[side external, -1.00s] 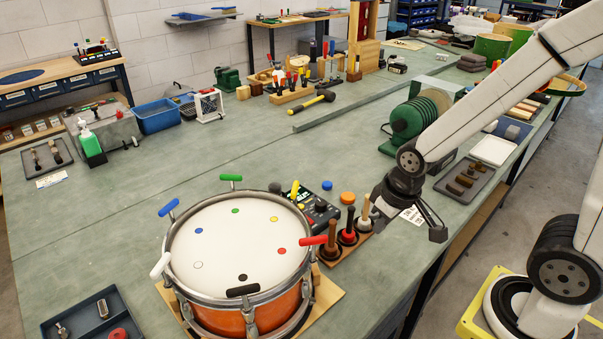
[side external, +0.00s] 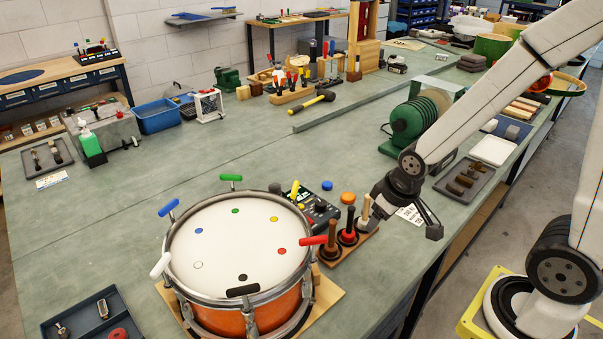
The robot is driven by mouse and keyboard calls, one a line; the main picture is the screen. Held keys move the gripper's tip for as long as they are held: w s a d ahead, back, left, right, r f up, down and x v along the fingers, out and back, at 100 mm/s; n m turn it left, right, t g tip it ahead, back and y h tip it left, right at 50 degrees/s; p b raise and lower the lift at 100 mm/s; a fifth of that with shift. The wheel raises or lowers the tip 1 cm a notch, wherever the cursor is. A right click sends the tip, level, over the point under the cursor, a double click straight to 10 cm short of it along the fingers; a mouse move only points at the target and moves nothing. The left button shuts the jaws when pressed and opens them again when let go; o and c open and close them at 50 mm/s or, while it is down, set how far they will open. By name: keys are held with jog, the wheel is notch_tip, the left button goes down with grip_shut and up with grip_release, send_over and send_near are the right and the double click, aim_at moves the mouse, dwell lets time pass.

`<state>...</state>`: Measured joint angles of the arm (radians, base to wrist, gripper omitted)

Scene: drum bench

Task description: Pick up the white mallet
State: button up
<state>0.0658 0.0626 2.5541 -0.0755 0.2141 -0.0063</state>
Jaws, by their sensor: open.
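I cannot tell whether the near finger touches the mallet. The mallet with a dark head and red ring (side external: 348,232) and the brown mallet (side external: 332,240) stand to its left.
The drum (side external: 240,255) with coloured tuning handles stands close left; its red handle (side external: 312,240) reaches toward the rack. A printed card (side external: 411,214) lies at right, near the bench edge.

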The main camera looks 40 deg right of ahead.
aim_at(365, 220)
jog(key=w+d+f+t+y, duration=0.1)
jog(key=d+f+t, duration=0.2)
jog(key=d+t, duration=0.2)
jog(key=w+d+f+n+t+y, duration=0.1)
jog(key=w+d+f+t, duration=0.1)
jog(key=d+t, duration=0.2)
jog(key=shift+d+f+t, duration=0.4)
jog(key=shift+d, duration=1)
jog(key=shift+w, duration=0.15)
jog(key=shift+x, duration=1.2)
jog(key=shift+f, duration=0.1)
jog(key=shift+x, duration=2.55)
jog(key=shift+a, duration=0.15)
